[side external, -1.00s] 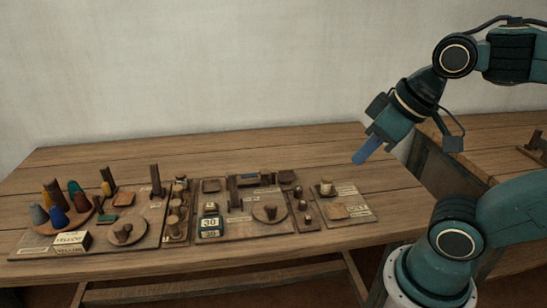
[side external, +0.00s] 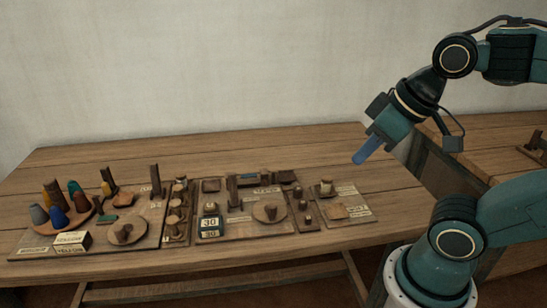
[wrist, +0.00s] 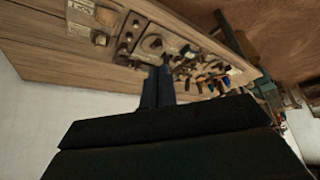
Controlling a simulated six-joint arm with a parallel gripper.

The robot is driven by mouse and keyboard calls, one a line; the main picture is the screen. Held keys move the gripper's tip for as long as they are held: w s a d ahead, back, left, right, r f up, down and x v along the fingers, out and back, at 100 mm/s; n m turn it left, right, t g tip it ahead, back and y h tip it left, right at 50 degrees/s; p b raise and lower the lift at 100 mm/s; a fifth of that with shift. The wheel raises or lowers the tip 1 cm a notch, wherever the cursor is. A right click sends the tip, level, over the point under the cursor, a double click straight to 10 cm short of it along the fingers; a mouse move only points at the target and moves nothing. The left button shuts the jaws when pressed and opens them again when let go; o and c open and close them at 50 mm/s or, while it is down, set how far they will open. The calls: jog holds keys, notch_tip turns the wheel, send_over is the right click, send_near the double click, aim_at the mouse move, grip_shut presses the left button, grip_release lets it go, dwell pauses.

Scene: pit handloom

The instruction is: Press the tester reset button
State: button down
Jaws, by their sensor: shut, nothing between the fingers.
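My gripper (side external: 358,160) is shut and empty, its blue fingers pointing down and left in the air above the right part of the table. In the wrist view its closed fingers (wrist: 158,72) point toward the boards. The middle board (side external: 240,228) carries a small display unit reading 30 (side external: 209,226), a round wooden disc with a knob (side external: 270,213) and an upright post (side external: 233,190). Small round knobs (side external: 304,205) sit on a narrow strip right of the disc. The labels are too small to read, so I cannot tell which part is the tester reset button. The gripper is apart from all the boards.
The left board holds coloured cones (side external: 58,217) on a round tray, a labelled box (side external: 72,241) and another knobbed disc (side external: 125,234). A right board (side external: 357,217) holds a knob (side external: 325,187) and a square pad (side external: 336,211). The wooden table (side external: 130,155) is bare behind the boards.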

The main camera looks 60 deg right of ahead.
jog(key=m+t+y, duration=0.3)
jog(key=m, duration=0.2)
send_over(214, 206)
notch_tip(214, 206, down, 16)
dwell(0.7)
jog(key=shift+f, duration=4.25)
